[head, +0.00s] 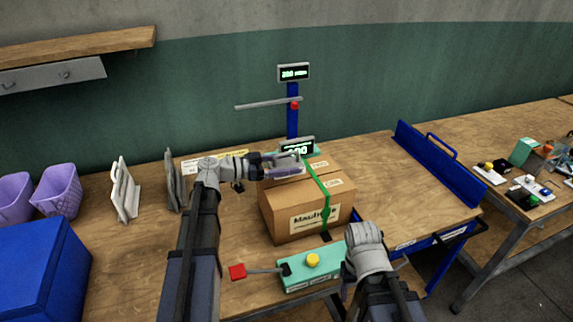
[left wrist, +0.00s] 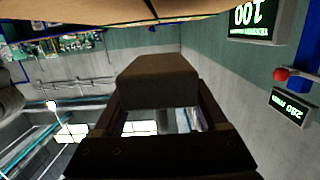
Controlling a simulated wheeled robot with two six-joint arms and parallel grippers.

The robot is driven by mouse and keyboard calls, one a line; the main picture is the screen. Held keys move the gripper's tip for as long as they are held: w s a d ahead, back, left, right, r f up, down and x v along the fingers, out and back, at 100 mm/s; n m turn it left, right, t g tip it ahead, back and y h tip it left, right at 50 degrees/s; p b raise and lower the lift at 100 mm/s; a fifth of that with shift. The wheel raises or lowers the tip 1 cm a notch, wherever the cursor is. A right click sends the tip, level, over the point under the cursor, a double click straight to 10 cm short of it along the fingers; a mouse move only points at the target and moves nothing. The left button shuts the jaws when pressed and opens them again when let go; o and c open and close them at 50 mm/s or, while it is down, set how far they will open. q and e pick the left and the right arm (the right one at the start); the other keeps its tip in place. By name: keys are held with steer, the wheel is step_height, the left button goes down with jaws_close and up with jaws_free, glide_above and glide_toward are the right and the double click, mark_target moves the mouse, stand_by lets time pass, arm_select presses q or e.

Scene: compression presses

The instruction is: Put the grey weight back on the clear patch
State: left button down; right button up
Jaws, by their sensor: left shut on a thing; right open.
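My left gripper (head: 283,164) is shut on the grey weight, over the top of a strapped cardboard box (head: 290,222). The weight (head: 283,173) looks small and purplish grey in the head view. In the left wrist view the weight (left wrist: 158,80) is a dark grey block between the two fingers. I cannot tell whether it touches the box top. The box top carries white labels and a green strap. I cannot make out a separate clear patch; the arm covers part of the box top. My right gripper (head: 362,240) is low, right of the box; its fingertips are hard to see.
A blue post with a lever (head: 268,104) and displays (head: 294,72) stands behind the box. A teal control unit (head: 312,265) with a yellow button and red-ended lever is in front. Purple bins (head: 58,190) and a blue crate (head: 40,265) are left. The table's right part is clear.

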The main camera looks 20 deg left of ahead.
arm_select(q)
steer(key=shift+f+b, duration=2.1)
steer(key=shift+f, duration=0.05)
steer(key=shift+f, duration=0.2)
jaws_free()
steer(key=s+a+r+y+p, duration=0.1)
steer(key=p, duration=0.2)
steer(key=s+a+r+g+p, duration=0.1)
steer(key=s+a+p, duration=0.1)
steer(key=p, duration=0.1)
steer(key=s+a+r+y+p, duration=0.1)
steer(key=a+r+p, duration=0.1)
steer(key=p, duration=0.1)
steer(key=shift+s+a+g+y+p, duration=0.15)
steer(key=shift+g+y+p, duration=0.15)
steer(key=shift+g+p, duration=0.1)
steer(key=shift+p, duration=0.35)
steer(key=shift+f+y, duration=0.2)
steer(key=shift+y, duration=0.1)
